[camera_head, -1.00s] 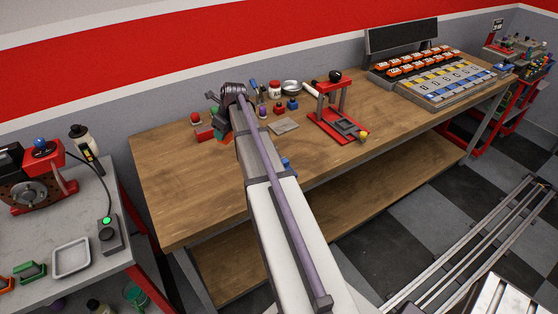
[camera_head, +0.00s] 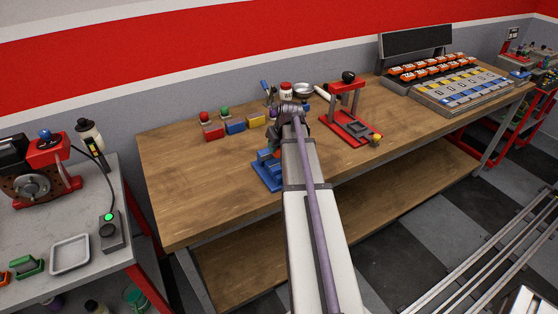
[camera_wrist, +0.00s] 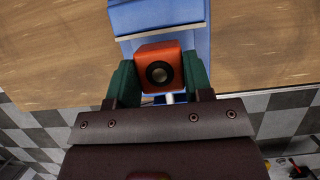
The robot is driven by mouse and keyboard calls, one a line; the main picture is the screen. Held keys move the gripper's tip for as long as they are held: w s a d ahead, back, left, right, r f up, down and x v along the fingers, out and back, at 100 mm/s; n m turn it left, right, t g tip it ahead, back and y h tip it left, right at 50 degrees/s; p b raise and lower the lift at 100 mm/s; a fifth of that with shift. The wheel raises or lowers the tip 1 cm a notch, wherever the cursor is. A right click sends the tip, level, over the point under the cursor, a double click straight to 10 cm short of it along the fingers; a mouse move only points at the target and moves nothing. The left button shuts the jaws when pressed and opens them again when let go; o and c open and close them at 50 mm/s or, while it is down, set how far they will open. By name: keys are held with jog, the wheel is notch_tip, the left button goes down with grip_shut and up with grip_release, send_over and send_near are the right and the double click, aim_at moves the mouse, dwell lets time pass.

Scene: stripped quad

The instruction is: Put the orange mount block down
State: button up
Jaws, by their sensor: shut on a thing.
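The orange mount block (camera_wrist: 161,66), with a dark round bore in its face, is between the green fingers of my gripper (camera_wrist: 159,84) in the wrist view. The gripper is shut on it. A blue fixture (camera_wrist: 160,16) lies just beyond and beneath the block in that view; I cannot tell whether the block touches it. In the head view my arm reaches over the wooden bench, and the blue fixture (camera_head: 267,174) shows left of the arm's end.
A red press stand (camera_head: 350,124) is to the right on the wooden bench (camera_head: 190,190). Red, blue and yellow blocks (camera_head: 235,128) stand along the back. A rack of orange parts (camera_head: 440,75) is at the far right. The bench's left part is clear.

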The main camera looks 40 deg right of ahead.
aim_at(279, 152)
notch_tip(279, 152, down, 4)
jog(key=b, duration=0.3)
jog(key=shift+r, duration=0.3)
jog(key=shift+c, duration=0.4)
jog(key=shift+f, duration=0.15)
jog(key=o, duration=1.2)
jog(key=shift+r+p, duration=0.3)
jog(key=shift+r, duration=0.15)
jog(key=p+v, duration=1)
jog(key=v, duration=0.1)
jog(key=shift+s+r, duration=0.15)
jog(key=shift+r, duration=0.05)
